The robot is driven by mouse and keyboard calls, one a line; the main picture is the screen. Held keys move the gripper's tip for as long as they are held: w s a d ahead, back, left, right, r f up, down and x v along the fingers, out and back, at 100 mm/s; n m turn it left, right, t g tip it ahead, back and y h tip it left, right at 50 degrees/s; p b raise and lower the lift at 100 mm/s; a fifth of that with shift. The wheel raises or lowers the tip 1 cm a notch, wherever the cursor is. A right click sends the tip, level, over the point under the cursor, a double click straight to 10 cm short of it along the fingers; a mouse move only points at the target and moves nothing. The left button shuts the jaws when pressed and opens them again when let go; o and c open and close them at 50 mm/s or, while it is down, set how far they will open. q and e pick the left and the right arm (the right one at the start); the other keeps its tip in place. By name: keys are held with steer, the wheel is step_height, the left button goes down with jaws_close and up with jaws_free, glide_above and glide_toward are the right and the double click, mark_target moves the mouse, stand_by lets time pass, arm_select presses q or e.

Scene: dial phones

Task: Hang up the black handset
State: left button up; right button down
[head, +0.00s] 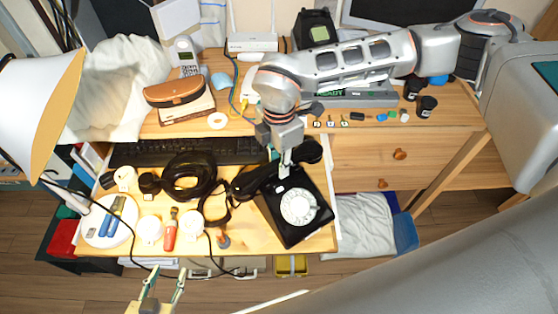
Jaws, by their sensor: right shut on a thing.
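The black dial phone (318,226) with a white round dial stands on the front right of the wooden desk. The black handset (252,181) lies slantwise at the phone's rear edge, one end to the left of the phone and the other (309,152) behind it. My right gripper (285,168) points down from above and is shut on the handset near its middle. I cannot tell whether the handset touches the cradle, because the gripper partly covers that spot. My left gripper (165,277) is at the bottom edge, in front of the desk, with its fingers apart and empty.
A black keyboard (135,153) and a coiled black cable (188,176) lie left of the phone. A white plate with tools (105,235), white cups (150,228) and a red-handled tool (170,236) crowd the front left. A lamp (38,105) stands at far left.

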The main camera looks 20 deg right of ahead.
steer(key=shift+f, duration=0.6)
steer(key=c, duration=1.7)
jaws_free()
steer(key=shift+r, duration=0.25)
step_height(320, 180, up, 12)
steer(key=shift+f, duration=0.2)
